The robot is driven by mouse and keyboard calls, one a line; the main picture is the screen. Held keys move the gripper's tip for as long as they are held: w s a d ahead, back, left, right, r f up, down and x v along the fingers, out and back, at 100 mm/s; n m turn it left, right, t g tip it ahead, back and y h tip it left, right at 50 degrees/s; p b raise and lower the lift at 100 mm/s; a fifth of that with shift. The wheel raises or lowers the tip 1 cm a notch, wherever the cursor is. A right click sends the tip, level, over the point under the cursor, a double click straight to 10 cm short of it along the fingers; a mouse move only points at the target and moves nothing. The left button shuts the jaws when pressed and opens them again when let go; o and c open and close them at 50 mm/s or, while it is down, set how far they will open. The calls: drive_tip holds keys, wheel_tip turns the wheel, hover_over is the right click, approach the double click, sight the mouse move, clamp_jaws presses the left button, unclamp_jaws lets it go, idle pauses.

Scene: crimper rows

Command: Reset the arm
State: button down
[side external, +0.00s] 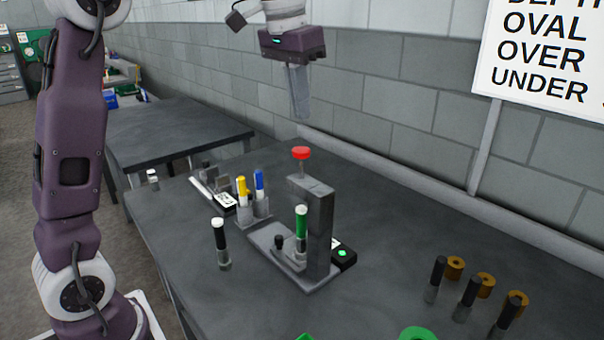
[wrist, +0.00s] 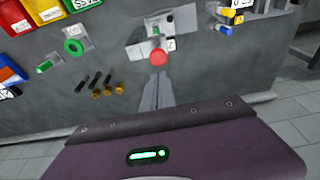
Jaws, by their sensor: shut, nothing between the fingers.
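Below stands a grey press (side external: 318,225) with a red knob (side external: 301,153) on top, apart from the fingers. In the wrist view the red knob (wrist: 158,57) appears just beyond the fingertips.
A holder with yellow (side external: 242,188) and blue (side external: 259,183) markers stands behind the press. A black tube with a white cap (side external: 219,240) stands left of it. Several black pins (side external: 436,278) and brown rings (side external: 455,266) sit at right. Coloured bins (wrist: 42,10) show in the wrist view.

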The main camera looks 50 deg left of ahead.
drive_tip(key=s+d+f+t, duration=0.15)
drive_tip(key=s+d, duration=0.25)
drive_tip(key=s, duration=0.9)
drive_tip(key=s+d+f+t, duration=0.2)
drive_tip(key=s+f, duration=0.7)
drive_tip(key=s, duration=0.3)
drive_tip(key=shift+f, duration=0.25)
